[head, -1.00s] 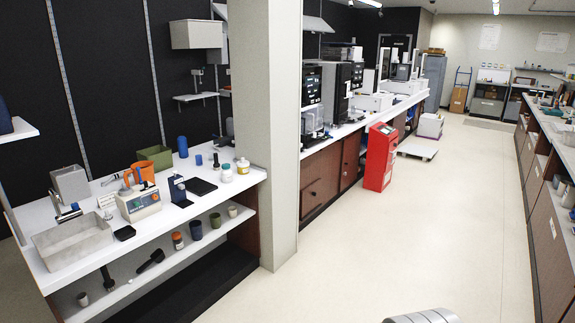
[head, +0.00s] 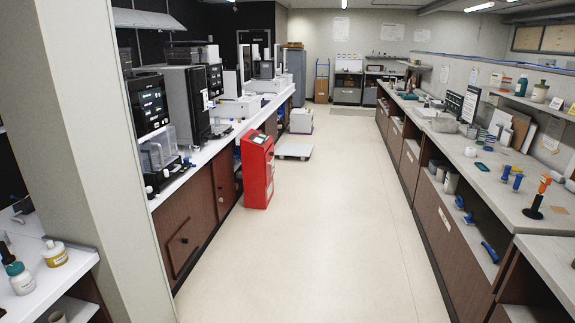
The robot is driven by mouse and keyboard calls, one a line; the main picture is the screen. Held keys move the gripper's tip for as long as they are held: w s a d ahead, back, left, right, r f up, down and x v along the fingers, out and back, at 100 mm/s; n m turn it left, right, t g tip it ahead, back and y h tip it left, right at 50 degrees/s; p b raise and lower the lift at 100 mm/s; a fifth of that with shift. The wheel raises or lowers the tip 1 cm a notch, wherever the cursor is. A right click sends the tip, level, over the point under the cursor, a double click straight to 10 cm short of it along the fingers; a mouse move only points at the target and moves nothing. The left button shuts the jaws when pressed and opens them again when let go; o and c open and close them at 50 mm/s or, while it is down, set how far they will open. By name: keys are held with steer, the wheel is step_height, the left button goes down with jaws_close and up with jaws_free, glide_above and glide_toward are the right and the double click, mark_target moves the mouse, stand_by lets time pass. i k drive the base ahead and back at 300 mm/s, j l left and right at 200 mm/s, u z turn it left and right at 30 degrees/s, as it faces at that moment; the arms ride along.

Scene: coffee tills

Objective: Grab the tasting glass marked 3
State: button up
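I cannot make out any tasting glass marked 3 in the head view. Small items stand on the right counter (head: 455,135), too small for me to read any marks. My gripper is not in view now.
A clear pale aisle (head: 310,240) runs between the counters. A red floor unit (head: 257,170) and a low white platform (head: 294,151) stand along its left side. A beige pillar (head: 100,150) is close on the left. Coffee machines (head: 185,100) stand on the left counter.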

mark_target(188, 153)
steer(key=i+j+z, duration=0.1)
steer(key=i+z, duration=0.2)
steer(key=i, duration=2.55)
steer(key=i+u, duration=0.25)
steer(key=i, duration=0.5)
steer(key=i+l+u, duration=0.25)
steer(key=i, duration=0.45)
steer(key=i+u, duration=0.35)
steer(key=i+l+u, duration=0.3)
steer(key=i, duration=0.25)
steer(key=i+l+u, duration=0.15)
steer(key=i+u, duration=0.3)
steer(key=u, duration=1.5)
